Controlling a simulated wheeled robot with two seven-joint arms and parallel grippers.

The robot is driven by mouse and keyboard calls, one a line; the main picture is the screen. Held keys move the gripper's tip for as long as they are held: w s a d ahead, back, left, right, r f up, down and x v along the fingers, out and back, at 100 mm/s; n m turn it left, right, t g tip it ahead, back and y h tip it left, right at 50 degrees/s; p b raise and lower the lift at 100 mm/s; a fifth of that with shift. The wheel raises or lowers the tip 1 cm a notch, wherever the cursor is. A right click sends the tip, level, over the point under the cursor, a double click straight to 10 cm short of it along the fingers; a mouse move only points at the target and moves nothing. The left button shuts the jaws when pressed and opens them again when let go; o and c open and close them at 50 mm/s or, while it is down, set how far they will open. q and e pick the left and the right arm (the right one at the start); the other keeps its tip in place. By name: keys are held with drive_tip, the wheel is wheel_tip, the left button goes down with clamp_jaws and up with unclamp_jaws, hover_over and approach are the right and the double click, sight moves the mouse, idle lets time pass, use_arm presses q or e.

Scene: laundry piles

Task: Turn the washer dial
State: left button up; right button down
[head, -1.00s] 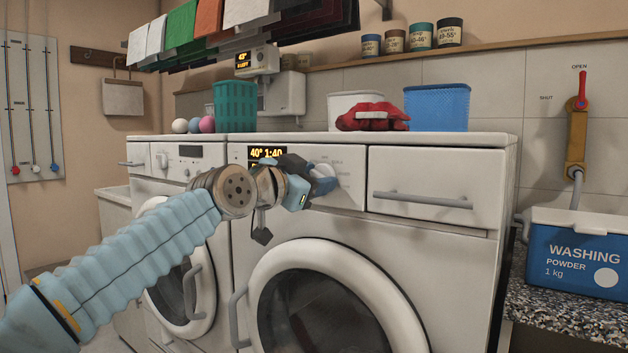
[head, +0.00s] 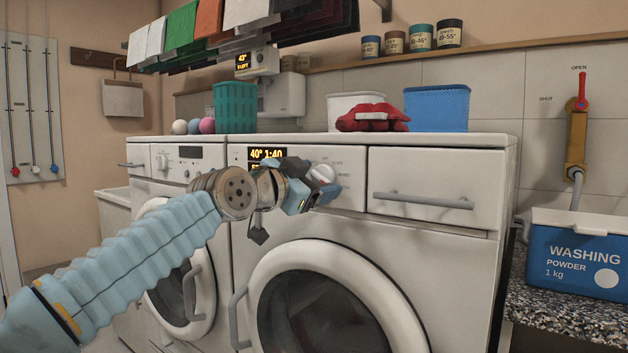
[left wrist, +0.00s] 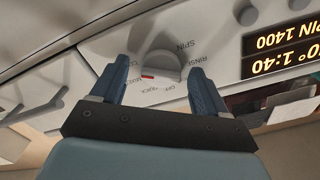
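The washer dial (head: 323,173) is a pale round knob on the right part of the washer's control panel. In the left wrist view the dial (left wrist: 160,66) shows a small red mark at its lower left, with printed words such as SPIN, RINSE and QUICK around it. My left gripper (head: 315,182) is at the panel, fingers towards the dial. In the left wrist view its two blue fingers stand open on either side of the dial, with a small gap seeming to show at each side. My right gripper is not in view.
The washer display (head: 266,153) reads 40° 1:40, and SPIN 1400 in the wrist view. A drawer handle (head: 423,201) sticks out to the dial's right. The round washer door (head: 325,300) is below.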

use_arm(q)
drive_tip(key=shift+s+r, duration=0.1)
drive_tip(key=b+v, duration=0.5)
drive_tip(key=v, duration=0.8)
drive_tip(key=shift+s+a, duration=0.25)
